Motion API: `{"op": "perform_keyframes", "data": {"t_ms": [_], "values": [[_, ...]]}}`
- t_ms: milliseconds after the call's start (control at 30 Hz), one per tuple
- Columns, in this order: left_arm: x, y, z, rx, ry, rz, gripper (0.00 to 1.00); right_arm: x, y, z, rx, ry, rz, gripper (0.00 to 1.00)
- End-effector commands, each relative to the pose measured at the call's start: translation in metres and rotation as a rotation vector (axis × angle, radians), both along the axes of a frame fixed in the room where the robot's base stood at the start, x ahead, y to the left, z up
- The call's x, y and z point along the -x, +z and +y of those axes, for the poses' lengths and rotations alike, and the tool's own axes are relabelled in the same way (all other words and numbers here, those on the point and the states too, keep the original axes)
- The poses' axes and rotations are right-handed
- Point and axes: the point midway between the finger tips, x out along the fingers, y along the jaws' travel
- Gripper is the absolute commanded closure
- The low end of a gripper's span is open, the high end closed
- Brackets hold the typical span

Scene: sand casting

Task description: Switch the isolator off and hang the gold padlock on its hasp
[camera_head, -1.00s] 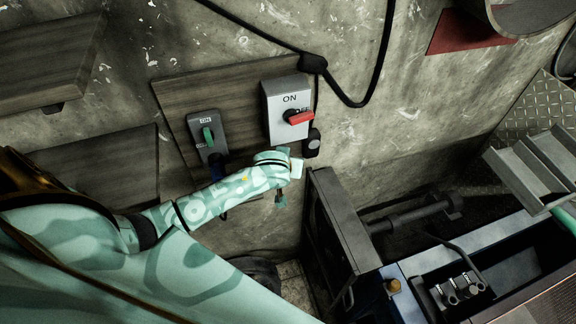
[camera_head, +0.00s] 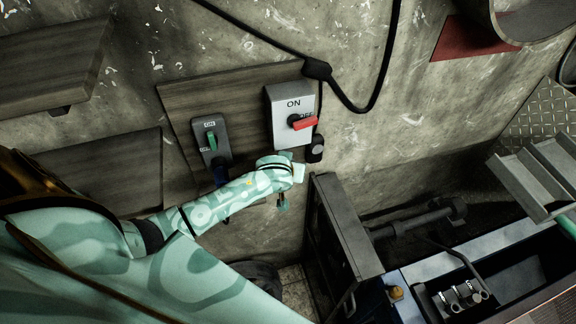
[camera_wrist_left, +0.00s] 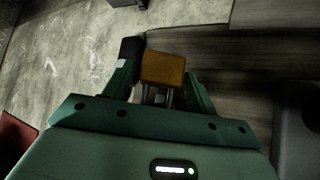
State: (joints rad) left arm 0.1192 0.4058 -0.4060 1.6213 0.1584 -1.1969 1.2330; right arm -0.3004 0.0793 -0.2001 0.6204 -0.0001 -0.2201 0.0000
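The grey isolator box (camera_head: 291,118) is on the wall, marked ON at the top. Its red handle (camera_head: 304,122) points right and partly covers the OFF marking. The gold padlock (camera_wrist_left: 162,68) is between the fingers of my left gripper (camera_wrist_left: 158,90) in the left wrist view, its metal shackle legs towards the wrist. The fingers look closed on it. In the head view my left gripper (camera_head: 284,198) is just below the isolator; the padlock is hidden there. The hasp is not clearly visible. My right gripper is not in view.
A second switch with a green handle (camera_head: 211,140) is left of the isolator on a wooden board (camera_head: 178,98). A black fitting (camera_head: 315,148) is at the box's lower right. An open dark metal door (camera_head: 345,230) and a blue-sided bench (camera_head: 400,305) lie to the lower right.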

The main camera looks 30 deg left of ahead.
Motion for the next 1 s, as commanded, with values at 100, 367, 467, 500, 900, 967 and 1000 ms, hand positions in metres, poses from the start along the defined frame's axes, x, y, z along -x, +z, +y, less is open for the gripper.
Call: {"op": "perform_keyframes", "data": {"t_ms": [100, 367, 467, 500, 900, 967, 1000], "values": [[0.000, 0.000, 0.000, 0.000, 0.000, 0.000, 0.33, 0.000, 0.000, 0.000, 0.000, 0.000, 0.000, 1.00], [0.002, 0.002, -0.001, 0.001, -0.001, 0.000, 0.33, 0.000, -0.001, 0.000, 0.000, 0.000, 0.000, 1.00], [0.009, 0.008, -0.005, 0.004, -0.001, 0.000, 0.33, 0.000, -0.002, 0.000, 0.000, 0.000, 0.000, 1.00], [0.014, 0.013, -0.006, 0.004, -0.001, 0.000, 0.33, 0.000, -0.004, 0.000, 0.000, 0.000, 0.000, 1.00], [0.084, 0.088, -0.031, 0.005, 0.001, -0.001, 0.33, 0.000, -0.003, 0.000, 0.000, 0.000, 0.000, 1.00], [0.091, 0.097, -0.033, 0.005, 0.001, -0.002, 0.33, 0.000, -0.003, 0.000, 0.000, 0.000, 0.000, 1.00], [0.096, 0.101, -0.035, 0.004, 0.001, 0.000, 0.33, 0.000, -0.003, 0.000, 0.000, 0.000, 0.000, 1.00]]}}
